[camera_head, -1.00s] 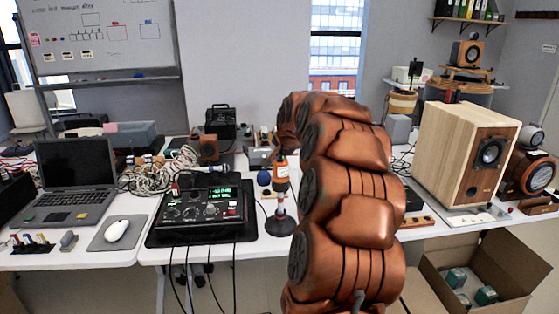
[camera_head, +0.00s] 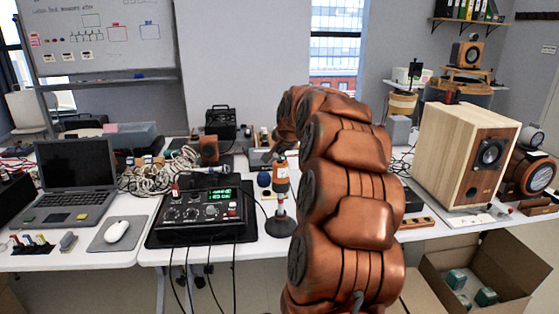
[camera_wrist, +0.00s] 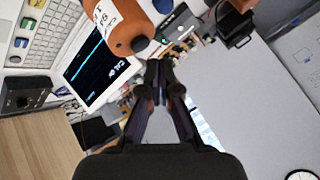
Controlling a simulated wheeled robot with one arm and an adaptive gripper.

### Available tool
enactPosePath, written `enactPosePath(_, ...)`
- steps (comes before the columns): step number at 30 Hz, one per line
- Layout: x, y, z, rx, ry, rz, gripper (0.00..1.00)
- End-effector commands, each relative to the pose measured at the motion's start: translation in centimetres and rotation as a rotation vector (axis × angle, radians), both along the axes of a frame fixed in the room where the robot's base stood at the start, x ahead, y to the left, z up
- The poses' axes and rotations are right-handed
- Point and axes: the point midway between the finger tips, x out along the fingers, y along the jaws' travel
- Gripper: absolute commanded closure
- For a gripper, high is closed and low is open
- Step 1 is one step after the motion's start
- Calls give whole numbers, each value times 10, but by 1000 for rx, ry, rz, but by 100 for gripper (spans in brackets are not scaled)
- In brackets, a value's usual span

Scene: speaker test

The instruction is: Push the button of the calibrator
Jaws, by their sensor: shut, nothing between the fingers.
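The calibrator (camera_head: 281,178) is an orange cylinder with a pale label. It stands upright on a dark stand with a round base, right of the black device on the table. In the wrist view the orange calibrator (camera_wrist: 112,22) is at the upper left, with a dark round part on its near edge; I cannot tell whether this is the button. My gripper (camera_wrist: 158,78) is shut and empty, its fingertips close beside the calibrator's near end. I cannot tell whether they touch. In the head view my copper arm hides most of the gripper.
A black device (camera_head: 205,213) with a green display and knobs lies left of the calibrator, cables hanging off the front. Further left are a mouse (camera_head: 116,231) and a laptop (camera_head: 75,180). A wooden speaker (camera_head: 462,155) and an open carton (camera_head: 490,270) are to the right.

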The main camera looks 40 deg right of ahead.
Motion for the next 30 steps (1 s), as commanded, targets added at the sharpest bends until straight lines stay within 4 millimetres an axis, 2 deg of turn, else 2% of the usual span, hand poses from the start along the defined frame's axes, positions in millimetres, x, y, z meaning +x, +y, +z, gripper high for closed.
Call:
enactPosePath(11, 0, 0, 4, 0, 0, 0, 100)
enactPosePath(30, 1, 0, 55, -1, -2, 0, 100)
